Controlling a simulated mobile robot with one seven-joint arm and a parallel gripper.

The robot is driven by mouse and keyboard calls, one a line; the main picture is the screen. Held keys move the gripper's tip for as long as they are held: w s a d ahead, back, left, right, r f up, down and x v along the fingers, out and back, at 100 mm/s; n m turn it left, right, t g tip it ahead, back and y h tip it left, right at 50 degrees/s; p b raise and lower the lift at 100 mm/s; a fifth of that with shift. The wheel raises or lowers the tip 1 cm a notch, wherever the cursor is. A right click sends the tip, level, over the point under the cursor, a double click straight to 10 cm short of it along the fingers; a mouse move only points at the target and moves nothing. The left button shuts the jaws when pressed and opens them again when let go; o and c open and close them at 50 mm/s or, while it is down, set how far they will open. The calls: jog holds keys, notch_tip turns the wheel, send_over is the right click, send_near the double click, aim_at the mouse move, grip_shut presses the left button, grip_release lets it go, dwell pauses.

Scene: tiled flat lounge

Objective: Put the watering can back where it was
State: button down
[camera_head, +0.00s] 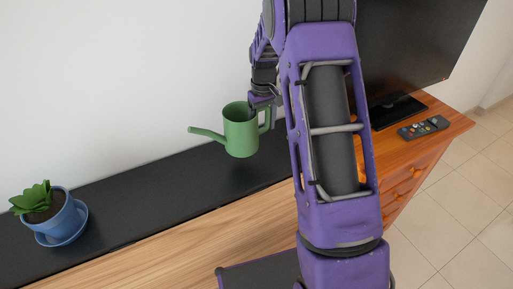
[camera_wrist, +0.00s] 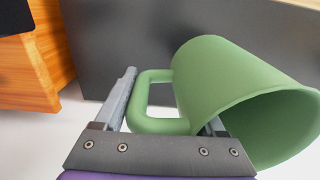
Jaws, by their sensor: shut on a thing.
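A green watering can (camera_head: 240,132) is upright over the black top strip against the wall, its spout pointing left. Its handle is on the right, beside my gripper (camera_head: 264,102). In the wrist view the can (camera_wrist: 215,85) fills the right side, its open mouth facing the lower right. My gripper (camera_wrist: 170,108) is shut on the can's handle (camera_wrist: 150,98), with one finger on each side of it. The right fingertip is mostly hidden by the can.
A potted succulent in a blue pot (camera_head: 62,219) stands on a blue saucer (camera_head: 78,234) at the left. A television (camera_head: 415,45) and a remote control (camera_head: 424,127) are on the wooden cabinet (camera_head: 450,122) at the right. The black strip (camera_head: 150,193) is bare between the plant and the can.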

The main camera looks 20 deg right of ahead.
aim_at(262, 110)
jog(key=shift+f, duration=3.3)
jog(key=shift+f+b, duration=0.2)
jog(key=shift+b, duration=0.2)
grip_release()
jog(key=shift+r, duration=0.1)
notch_tip(262, 110, up, 12)
jog(key=shift+f+p, duration=0.15)
jog(key=shift+p, duration=0.6)
jog(key=shift+r, duration=0.25)
